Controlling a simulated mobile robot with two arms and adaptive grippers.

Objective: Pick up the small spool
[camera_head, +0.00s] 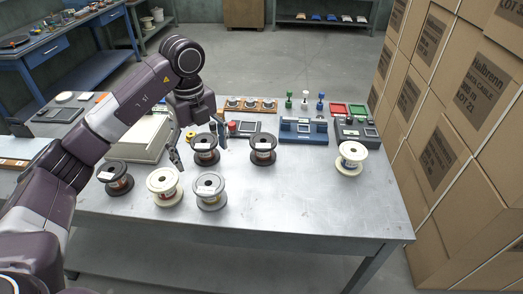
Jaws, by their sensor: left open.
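Several copper spools with white labels stand on the grey metal table (310,205). A dark spool (206,158) stands at centre left, and another dark spool (263,157) stands to its right. A third dark spool (116,184) stands at the left. A cream spool (164,196) and a grey spool (210,200) stand nearer the front edge. Another cream spool (351,165) stands apart at the right. Which is the small one is hard to tell. My left gripper (199,153) is open, pointing down, its fingers around the centre-left dark spool; contact is unclear. My right gripper is not visible.
A beige box (142,143) stands at the left. Stacked cartons (440,150) rise at the right. The table's front right is clear.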

